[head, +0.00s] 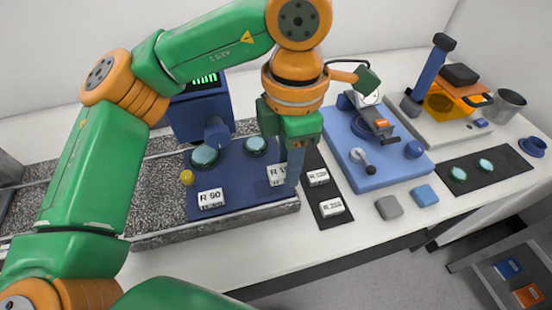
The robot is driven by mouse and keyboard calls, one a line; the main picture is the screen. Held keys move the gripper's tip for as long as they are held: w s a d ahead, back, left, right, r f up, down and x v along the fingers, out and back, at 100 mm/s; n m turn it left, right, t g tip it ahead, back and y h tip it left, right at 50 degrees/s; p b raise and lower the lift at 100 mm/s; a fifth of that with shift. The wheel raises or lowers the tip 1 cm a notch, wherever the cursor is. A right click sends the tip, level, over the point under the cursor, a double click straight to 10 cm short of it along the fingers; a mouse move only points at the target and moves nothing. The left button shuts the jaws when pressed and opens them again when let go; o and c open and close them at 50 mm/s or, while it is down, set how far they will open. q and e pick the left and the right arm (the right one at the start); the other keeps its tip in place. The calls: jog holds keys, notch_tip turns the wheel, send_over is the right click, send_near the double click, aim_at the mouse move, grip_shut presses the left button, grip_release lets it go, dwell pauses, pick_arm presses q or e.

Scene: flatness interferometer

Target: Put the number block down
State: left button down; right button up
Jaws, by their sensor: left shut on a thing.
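My left gripper (290,178) points down over the right end of the dark blue plate (240,200). It is shut on a white number block (275,174), whose label starts with "R 1" and is partly hidden by the finger. The block is at or just above the plate; I cannot tell if it touches. Another number block, "R 90" (211,198), lies at the plate's front left. Two more number blocks, one farther back (318,177) and one nearer (331,207), lie on the black mat (341,220) to the right. My right gripper is out of view.
The plate lies on a speckled stone slab (150,238), with teal discs (205,156) and a yellow knob (187,177). A dark blue device (200,118) stands behind. Right are a blue fixture (385,175), grey and blue blocks (389,207), an orange instrument (450,103) and a black mat (510,167).

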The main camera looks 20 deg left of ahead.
aim_at(271, 167)
pick_arm(q)
jog(key=a+f, duration=0.1)
jog(key=f, duration=0.1)
jog(key=w+a+f, duration=0.1)
jog(key=a+f, duration=0.1)
jog(key=shift+w+a+p, duration=0.2)
jog(key=shift+p, duration=0.15)
notch_tip(271, 167, down, 3)
jog(key=shift+w+f, duration=0.1)
jog(key=shift+w, duration=0.05)
jog(key=shift+w+f, duration=0.1)
jog(key=shift+f, duration=0.4)
jog(key=c, duration=0.6)
grip_release()
jog(key=shift+r, duration=0.1)
jog(key=shift+r, duration=0.15)
notch_tip(271, 167, up, 12)
